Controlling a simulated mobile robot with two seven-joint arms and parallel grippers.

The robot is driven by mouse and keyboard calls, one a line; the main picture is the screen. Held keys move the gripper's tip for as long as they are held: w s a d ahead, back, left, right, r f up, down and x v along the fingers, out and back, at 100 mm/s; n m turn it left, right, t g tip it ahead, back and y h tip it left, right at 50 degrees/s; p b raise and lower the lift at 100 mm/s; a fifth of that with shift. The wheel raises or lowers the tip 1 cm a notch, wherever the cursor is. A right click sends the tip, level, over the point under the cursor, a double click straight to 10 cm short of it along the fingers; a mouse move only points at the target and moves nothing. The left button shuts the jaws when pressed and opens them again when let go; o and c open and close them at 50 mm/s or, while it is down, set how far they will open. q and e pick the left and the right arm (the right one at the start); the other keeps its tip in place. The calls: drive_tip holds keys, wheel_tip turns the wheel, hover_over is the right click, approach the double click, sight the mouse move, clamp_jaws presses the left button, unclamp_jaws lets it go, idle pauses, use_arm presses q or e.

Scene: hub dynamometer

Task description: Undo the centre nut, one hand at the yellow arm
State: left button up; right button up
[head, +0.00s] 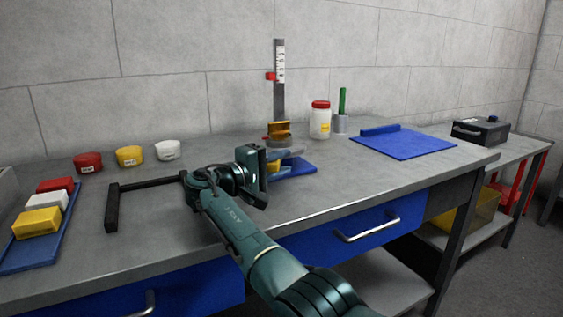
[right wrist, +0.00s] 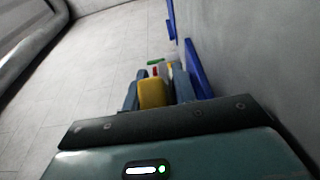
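The hub stand has an upright scale post (head: 279,85) with a red pointer, a yellow-orange piece (head: 280,128) over a grey round hub, and a blue base (head: 301,167). My right gripper (head: 284,160) is at the stand's front, low beside the hub. In the right wrist view a yellow block, probably the yellow arm (right wrist: 153,93), lies between its two blue-grey fingers. The fingers stand apart; a narrow gap shows on the yellow's right side, and contact on the left is unclear. I cannot make out the centre nut. My left gripper is not in view.
Left: a blue tray (head: 18,257) with red, white and yellow blocks, three small tubs (head: 129,156) and a black bar frame (head: 112,208). Right: a red-lidded jar (head: 320,120), a green stick in a grey cup (head: 341,124), and a blue mat (head: 410,146) with bare bench around it.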

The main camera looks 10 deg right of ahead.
drive_tip(key=shift+o, duration=1.4)
drive_tip(key=shift+d+r, duration=0.15)
drive_tip(key=p+v, duration=0.1)
drive_tip(key=v, duration=0.5)
drive_tip(key=shift+v, duration=0.8)
drive_tip(key=shift+c, duration=0.2)
